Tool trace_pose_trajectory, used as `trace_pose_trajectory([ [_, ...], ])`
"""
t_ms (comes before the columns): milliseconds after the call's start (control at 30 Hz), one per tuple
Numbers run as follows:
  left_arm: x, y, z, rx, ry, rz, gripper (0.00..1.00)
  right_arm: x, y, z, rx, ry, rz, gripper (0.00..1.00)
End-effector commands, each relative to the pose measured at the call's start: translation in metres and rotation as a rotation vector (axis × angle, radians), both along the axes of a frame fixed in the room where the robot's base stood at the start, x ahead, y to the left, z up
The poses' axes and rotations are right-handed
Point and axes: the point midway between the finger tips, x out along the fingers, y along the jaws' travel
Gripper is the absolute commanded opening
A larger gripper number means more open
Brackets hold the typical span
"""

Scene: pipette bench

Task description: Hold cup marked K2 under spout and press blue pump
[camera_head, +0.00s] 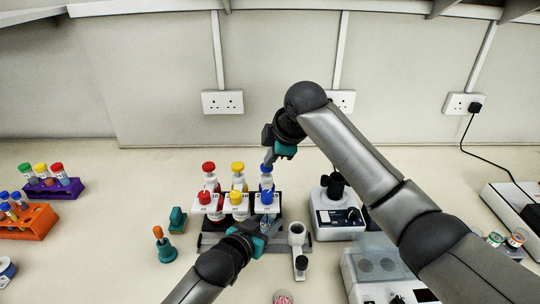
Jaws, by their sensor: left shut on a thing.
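A rack (212,240) carries red, yellow and blue pumps in a row. The blue pump (267,184) is at the right end, with another blue top (267,196) in front of it. My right gripper (270,158) is just above the blue pump, pointing down; its jaw opening is hard to make out. My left gripper (262,233) is low in front of the rack, below the blue pump, shut on a small clear cup (267,222). The cup is mostly hidden by the fingers, and I cannot read a K2 mark.
The red pump (209,170) and yellow pump (238,170) stand left of the blue one. A white device (338,219) stands right. Tube racks (30,224) are far left.

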Motion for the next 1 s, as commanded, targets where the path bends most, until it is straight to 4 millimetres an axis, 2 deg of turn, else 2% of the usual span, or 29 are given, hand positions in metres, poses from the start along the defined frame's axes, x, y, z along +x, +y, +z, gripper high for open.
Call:
trace_pose_trajectory([
  [700,0.000,0.000,0.000,0.000,0.000,0.000,0.00,0.000,-0.001,-0.020,-0.004,0.003,-0.001,0.00],
  [1000,0.000,0.000,0.000,0.000,0.000,0.000,0.00,0.000,-0.001,-0.007,-0.002,0.002,-0.001,0.00],
])
